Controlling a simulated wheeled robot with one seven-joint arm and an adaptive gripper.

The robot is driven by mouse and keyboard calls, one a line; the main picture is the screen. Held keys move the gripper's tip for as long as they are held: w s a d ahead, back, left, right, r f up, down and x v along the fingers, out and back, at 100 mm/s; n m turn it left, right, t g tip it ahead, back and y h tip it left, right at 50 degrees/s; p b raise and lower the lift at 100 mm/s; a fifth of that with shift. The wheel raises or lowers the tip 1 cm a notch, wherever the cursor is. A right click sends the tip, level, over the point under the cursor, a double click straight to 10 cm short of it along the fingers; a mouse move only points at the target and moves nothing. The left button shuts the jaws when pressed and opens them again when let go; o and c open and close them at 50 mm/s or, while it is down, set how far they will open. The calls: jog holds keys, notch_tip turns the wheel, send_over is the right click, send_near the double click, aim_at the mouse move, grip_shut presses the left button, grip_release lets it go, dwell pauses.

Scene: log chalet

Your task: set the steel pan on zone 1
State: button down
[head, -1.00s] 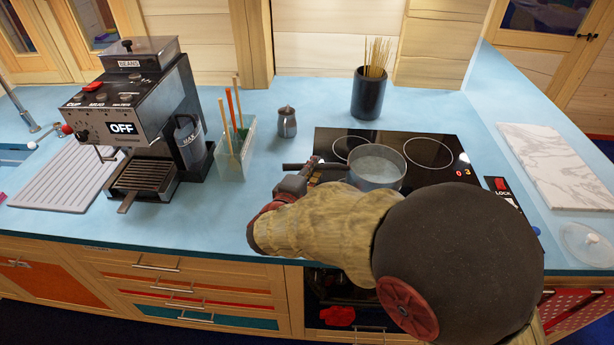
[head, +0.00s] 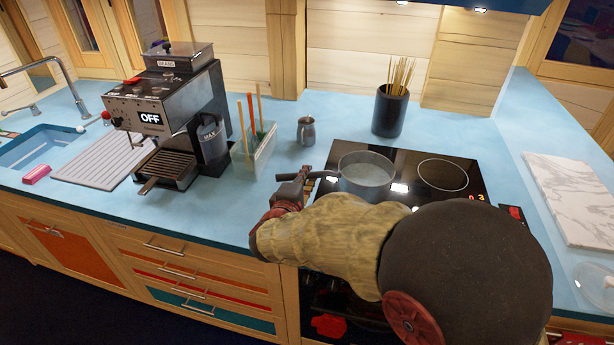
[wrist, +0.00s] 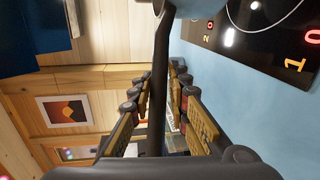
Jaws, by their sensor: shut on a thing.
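The steel pan (head: 367,178) is an open grey pot with a long dark handle (head: 322,174). It is over the left part of the black hob (head: 420,158) and hides the left ring there. I cannot tell whether its base touches the glass. My gripper (head: 303,178) is shut on the handle, left of the pan. In the wrist view the handle (wrist: 161,70) runs between my fingers (wrist: 160,100), and only a bit of the pan (wrist: 190,6) shows at the top. An orange 1 and a 2 mark the hob (wrist: 235,40). The right ring (head: 442,174) is empty.
A dark utensil pot (head: 388,112) stands behind the hob, and a small metal jug (head: 306,131) left of it. A glass holder (head: 254,145) and a coffee machine (head: 178,120) are farther left. A marble board (head: 575,195) lies at right.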

jog(key=shift+r+b, duration=0.1)
jog(key=shift+b, duration=0.65)
notch_tip(320, 180, down, 8)
jog(key=b, duration=0.7)
jog(key=shift+b, duration=0.4)
jog(key=shift+f, duration=0.2)
jog(key=c, duration=1.7)
grip_release()
jog(key=shift+f, duration=0.1)
jog(key=shift+o, duration=0.4)
